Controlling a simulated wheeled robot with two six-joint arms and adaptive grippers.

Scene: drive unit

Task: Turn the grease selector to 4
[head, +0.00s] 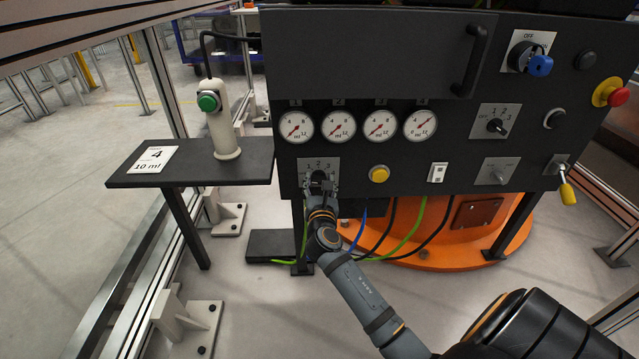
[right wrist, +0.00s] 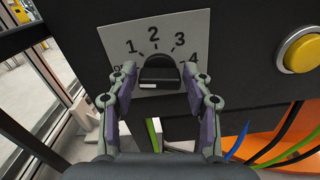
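The grease selector is a black knob (right wrist: 158,72) on a light plate marked 1, 2, 3 and 4, with the mark at the far left partly hidden. A short white mark shows at the knob's lower left edge; I cannot tell surely which number it points to. In the head view its plate (head: 318,163) is at the panel's lower left. My right gripper (right wrist: 158,80) is open, with one finger on each side of the knob and small gaps apparent; it also shows in the head view (head: 319,188), covering part of the knob. My left gripper is not in view.
Several round gauges (head: 380,125) sit above the selector. A yellow button (head: 379,174) is to its right. A side table (head: 190,178) bears a card (head: 154,159) reading 4 and 10 ml, and a post with a green button (head: 208,103). Cables hang below the panel.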

